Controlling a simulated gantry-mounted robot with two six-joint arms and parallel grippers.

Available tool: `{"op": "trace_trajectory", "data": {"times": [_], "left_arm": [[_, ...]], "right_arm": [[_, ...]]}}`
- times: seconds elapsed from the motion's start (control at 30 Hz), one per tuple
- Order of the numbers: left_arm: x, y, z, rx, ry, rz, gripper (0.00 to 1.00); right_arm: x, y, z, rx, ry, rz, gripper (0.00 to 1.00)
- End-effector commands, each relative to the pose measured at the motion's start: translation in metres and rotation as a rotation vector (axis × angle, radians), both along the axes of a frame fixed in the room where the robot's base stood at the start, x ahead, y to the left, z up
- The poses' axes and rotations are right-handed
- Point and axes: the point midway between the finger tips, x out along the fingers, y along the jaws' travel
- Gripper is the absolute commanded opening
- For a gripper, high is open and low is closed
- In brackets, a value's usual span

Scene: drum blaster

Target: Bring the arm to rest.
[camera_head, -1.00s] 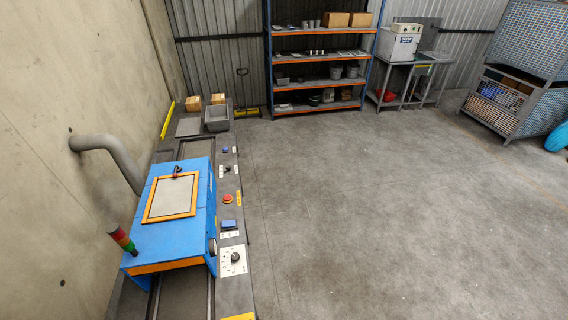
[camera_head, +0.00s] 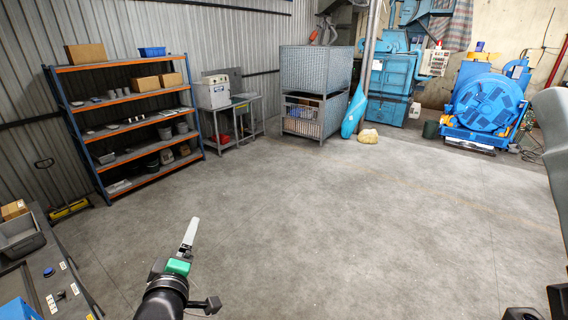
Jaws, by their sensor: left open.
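My left gripper (camera_head: 188,240) points up and away from the bottom edge, left of the middle. It has a dark wrist, a green block and a pale grey finger seen nearly edge-on. It is open, with nothing held, over bare floor. My right gripper cannot be made out; only a grey arm link and dark parts show at the right edge.
A workbench (camera_head: 92,296) with a grey bin (camera_head: 20,238) is at lower left. A shelf rack (camera_head: 130,118), a side table (camera_head: 243,118) and a mesh crate (camera_head: 312,95) line the back. A blue drum machine (camera_head: 487,105) stands at right. The middle floor is clear.

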Motion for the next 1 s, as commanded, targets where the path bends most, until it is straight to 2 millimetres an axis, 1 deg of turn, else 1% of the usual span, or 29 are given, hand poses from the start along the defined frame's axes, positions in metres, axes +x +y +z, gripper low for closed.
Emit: {"op": "trace_trajectory", "data": {"times": [0.03,0.07,0.1,0.13,0.17,0.2,0.27,0.3,0.37,0.4,0.43,0.5,0.53,0.6,0.7,1.0], "left_arm": [[-0.005,-0.004,0.046,0.038,-0.092,-0.022,0.84],[-0.011,-0.007,0.072,0.067,-0.145,-0.035,0.84],[-0.02,-0.01,0.106,0.109,-0.217,-0.049,0.84],[-0.029,-0.013,0.132,0.143,-0.272,-0.058,0.84],[-0.039,-0.015,0.156,0.18,-0.326,-0.065,0.84],[-0.055,-0.019,0.189,0.233,-0.4,-0.071,0.84],[-0.084,-0.023,0.234,0.324,-0.512,-0.071,0.84],[-0.107,-0.027,0.261,0.392,-0.586,-0.063,0.84],[-0.143,-0.031,0.297,0.504,-0.693,-0.041,0.84],[-0.169,-0.034,0.316,0.587,-0.759,-0.017,0.84],[-0.187,-0.037,0.328,0.654,-0.803,0.006,0.84],[-0.222,-0.042,0.343,0.828,-0.868,0.067,0.84],[-0.228,-0.044,0.345,0.891,-0.872,0.09,0.84],[-0.227,-0.046,0.345,1.003,-0.849,0.123,0.84],[-0.226,-0.046,0.344,1.084,-0.827,0.156,0.84],[-0.225,-0.045,0.344,1.098,-0.822,0.162,0.84]], "right_arm": [[0.0,0.0,0.0,0.0,0.0,0.0,0.5],[0.0,0.0,0.0,0.0,0.0,0.0,0.5],[0.0,0.0,0.0,0.0,0.0,0.0,0.5],[0.0,0.0,0.0,0.0,0.0,0.0,0.5],[0.0,0.0,0.0,0.0,0.0,0.0,0.5],[0.0,0.0,0.0,0.0,0.0,0.0,0.5],[0.0,0.0,0.0,0.0,0.0,0.0,0.5],[0.0,0.0,0.0,0.0,0.0,0.0,0.5],[0.0,0.0,0.0,0.0,0.0,0.0,0.5],[0.0,0.0,0.0,0.0,0.0,0.0,0.5],[0.0,0.0,0.0,0.0,0.0,0.0,0.5],[0.0,0.0,0.0,0.0,0.0,0.0,0.5],[0.0,0.0,0.0,0.0,0.0,0.0,0.5],[0.0,0.0,0.0,0.0,0.0,0.0,0.5],[0.0,0.0,0.0,0.0,0.0,0.0,0.5],[0.0,0.0,0.0,0.0,0.0,0.0,0.5]]}}
